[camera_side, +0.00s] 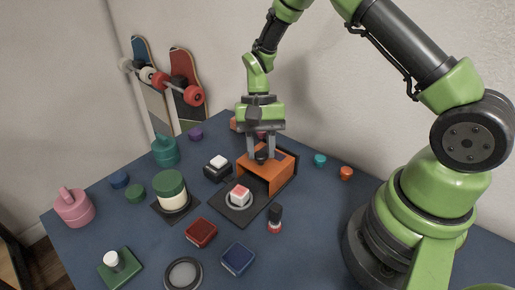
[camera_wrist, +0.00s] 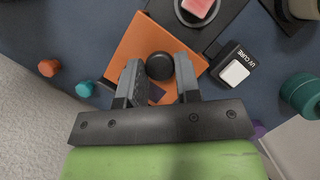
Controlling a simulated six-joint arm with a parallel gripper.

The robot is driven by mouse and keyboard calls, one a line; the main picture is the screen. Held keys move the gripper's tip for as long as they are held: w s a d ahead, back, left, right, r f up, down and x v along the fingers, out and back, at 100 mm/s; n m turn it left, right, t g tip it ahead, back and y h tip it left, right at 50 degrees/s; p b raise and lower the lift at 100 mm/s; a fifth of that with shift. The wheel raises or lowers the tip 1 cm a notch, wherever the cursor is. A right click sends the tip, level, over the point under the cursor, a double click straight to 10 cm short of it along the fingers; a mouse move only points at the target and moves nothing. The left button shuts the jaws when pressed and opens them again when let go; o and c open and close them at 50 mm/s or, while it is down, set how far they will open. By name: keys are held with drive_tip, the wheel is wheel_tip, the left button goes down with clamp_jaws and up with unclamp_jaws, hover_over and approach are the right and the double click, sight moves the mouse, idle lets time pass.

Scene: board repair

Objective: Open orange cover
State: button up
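My gripper (camera_side: 261,156) points down over the cover, with one finger on each side of the knob. In the wrist view my gripper (camera_wrist: 158,70) has its fingers apart and close to the knob; firm contact is not clear.
A white-and-red block (camera_side: 240,193) sits in a ring on the plate, in front of the cover. A black UV CURE box (camera_wrist: 233,68) stands beside the cover. A red-and-black stick (camera_side: 275,219) and small teal and orange knobs (camera_side: 346,173) stand to the right.

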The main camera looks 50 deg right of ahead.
drive_tip(key=o, duration=0.5)
drive_tip(key=shift+c, duration=0.2)
drive_tip(key=shift+r, duration=0.1)
drive_tip(key=v, duration=1)
wheel_tip(320, 180, up, 11)
drive_tip(key=n+t+h, duration=0.1)
drive_tip(key=n+t, duration=0.1)
drive_tip(key=t, duration=0.2)
hover_over(274, 169)
drive_tip(key=s+a+r+n+t, duration=0.2)
drive_tip(key=s+t, duration=0.4)
drive_tip(key=s, duration=0.6)
drive_tip(key=shift+r+n, duration=0.5)
drive_tip(key=shift+r, duration=0.15)
